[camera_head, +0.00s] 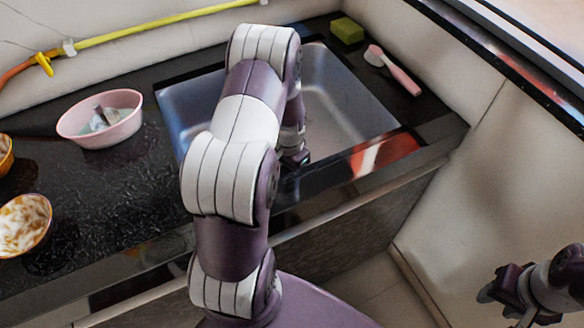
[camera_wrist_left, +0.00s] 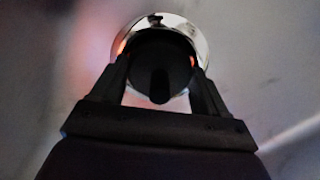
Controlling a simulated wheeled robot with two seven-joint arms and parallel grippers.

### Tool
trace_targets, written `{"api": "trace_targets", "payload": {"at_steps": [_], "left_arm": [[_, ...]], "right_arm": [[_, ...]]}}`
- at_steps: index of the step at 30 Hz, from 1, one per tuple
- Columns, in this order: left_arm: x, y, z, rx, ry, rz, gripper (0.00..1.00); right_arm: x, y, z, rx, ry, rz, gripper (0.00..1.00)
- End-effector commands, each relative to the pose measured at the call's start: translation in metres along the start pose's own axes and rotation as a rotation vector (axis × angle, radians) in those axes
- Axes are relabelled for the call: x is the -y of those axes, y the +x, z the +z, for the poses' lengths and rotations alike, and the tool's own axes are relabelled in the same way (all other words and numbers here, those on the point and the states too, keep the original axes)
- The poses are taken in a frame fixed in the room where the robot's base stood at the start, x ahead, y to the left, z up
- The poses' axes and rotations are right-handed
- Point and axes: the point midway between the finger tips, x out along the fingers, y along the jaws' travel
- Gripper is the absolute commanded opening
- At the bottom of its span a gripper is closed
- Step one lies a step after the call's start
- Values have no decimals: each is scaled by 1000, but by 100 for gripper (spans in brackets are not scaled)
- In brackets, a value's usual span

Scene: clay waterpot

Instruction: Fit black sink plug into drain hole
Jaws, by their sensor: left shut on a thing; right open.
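The black sink plug (camera_wrist_left: 160,68) is between the fingers of my left gripper (camera_wrist_left: 158,80) in the left wrist view. The gripper is shut on it. The shiny metal drain ring (camera_wrist_left: 185,27) shows around and behind the plug, so the plug lies over the drain hole in this view. I cannot tell whether the plug is seated in it or just above. In the head view my left arm reaches into the metal sink (camera_head: 340,100) and hides the drain and plug. My right gripper (camera_head: 500,290) is open and empty at the lower right, away from the counter.
A pink bowl (camera_head: 120,125) with something inside stands left of the sink on the black counter (camera_head: 130,190). Another bowl (camera_head: 22,225) is at the far left. A green sponge (camera_head: 347,30) and a pink brush (camera_head: 398,72) lie behind the sink's right side.

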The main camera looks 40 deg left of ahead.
Motion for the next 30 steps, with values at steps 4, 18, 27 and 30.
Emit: {"api": "trace_targets", "payload": {"at_steps": [4,18,27,30], "left_arm": [[-2,6,2,8,0,4,91],[-5,10,5,18,-2,11,100],[-3,-33,3,11,-1,7,100],[-2,-65,2,6,-1,5,100]], "right_arm": [[0,2,0,0,0,0,43],[0,3,0,0,0,0,43],[0,-12,-1,0,0,0,43],[0,-19,-2,0,0,0,43]]}}
